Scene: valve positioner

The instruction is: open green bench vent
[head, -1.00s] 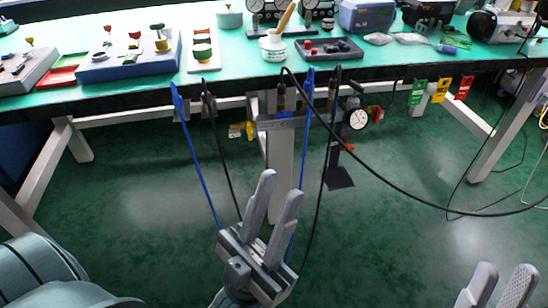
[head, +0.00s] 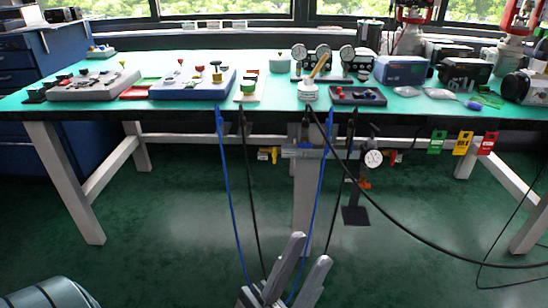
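A small white plate (head: 250,97) on the bench carries a round green part (head: 247,88) with a red top; it may be the green bench vent, but it is too small to be sure. It stands right of a blue panel (head: 193,88). A separate green round pot (head: 278,64) stands behind. My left gripper (head: 309,247) is at the bottom middle, low in front of the bench and far from these things. Its two grey fingers are apart with nothing between them. My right gripper is out of view.
The green-topped bench (head: 120,107) spans the view. Blue and black hoses hang from its front edge, near my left gripper. A gauge (head: 373,158) and green, yellow and red tags (head: 437,142) hang below the edge. A grey tray (head: 357,97) lies to the right.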

